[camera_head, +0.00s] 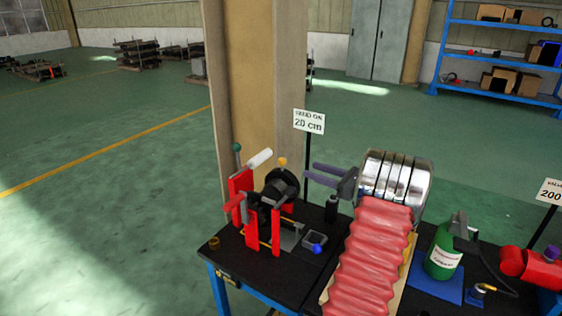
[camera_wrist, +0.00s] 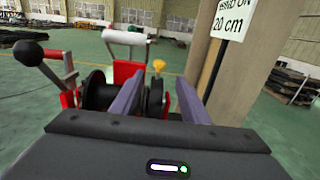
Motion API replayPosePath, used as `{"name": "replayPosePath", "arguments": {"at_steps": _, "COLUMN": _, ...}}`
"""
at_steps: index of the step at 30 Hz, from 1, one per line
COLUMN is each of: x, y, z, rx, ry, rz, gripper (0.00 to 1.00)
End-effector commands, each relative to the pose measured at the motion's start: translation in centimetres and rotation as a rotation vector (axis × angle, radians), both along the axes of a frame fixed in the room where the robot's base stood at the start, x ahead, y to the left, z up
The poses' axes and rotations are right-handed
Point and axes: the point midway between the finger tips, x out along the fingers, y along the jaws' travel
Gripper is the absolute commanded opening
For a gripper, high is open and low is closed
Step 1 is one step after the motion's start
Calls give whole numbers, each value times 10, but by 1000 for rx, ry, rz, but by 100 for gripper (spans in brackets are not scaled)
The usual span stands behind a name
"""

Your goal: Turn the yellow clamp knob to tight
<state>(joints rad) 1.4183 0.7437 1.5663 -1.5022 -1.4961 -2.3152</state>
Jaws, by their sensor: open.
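The yellow clamp knob (camera_head: 282,161) sits on top of a black drum device in a red frame (camera_head: 238,186) on the dark table. In the wrist view the yellow knob (camera_wrist: 159,66) stands upright ahead of my fingers, near the middle of the picture. My gripper (camera_wrist: 156,92) is open, with its two purple-grey fingers apart and nothing between them that I can see held. In the head view my gripper (camera_head: 311,174) points left toward the drum, to the right of the knob and apart from it. A tight or loose mark on the knob is too small to see.
A sign on a post (camera_head: 309,121) stands behind my gripper. A green cylinder (camera_head: 443,252) is at right.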

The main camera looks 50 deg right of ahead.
Motion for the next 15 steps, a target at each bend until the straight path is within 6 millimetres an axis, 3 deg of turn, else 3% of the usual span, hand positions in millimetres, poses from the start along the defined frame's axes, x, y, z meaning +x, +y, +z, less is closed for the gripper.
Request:
{"name": "replayPosePath", "arguments": {"at_steps": 8, "x": 3, "y": 0, "z": 1, "rx": 2, "ry": 0, "rz": 0, "gripper": 41}}
{"name": "replayPosePath", "arguments": {"at_steps": 15, "x": 23, "y": 2, "z": 0, "rx": 2, "ry": 0, "rz": 1, "gripper": 41}}
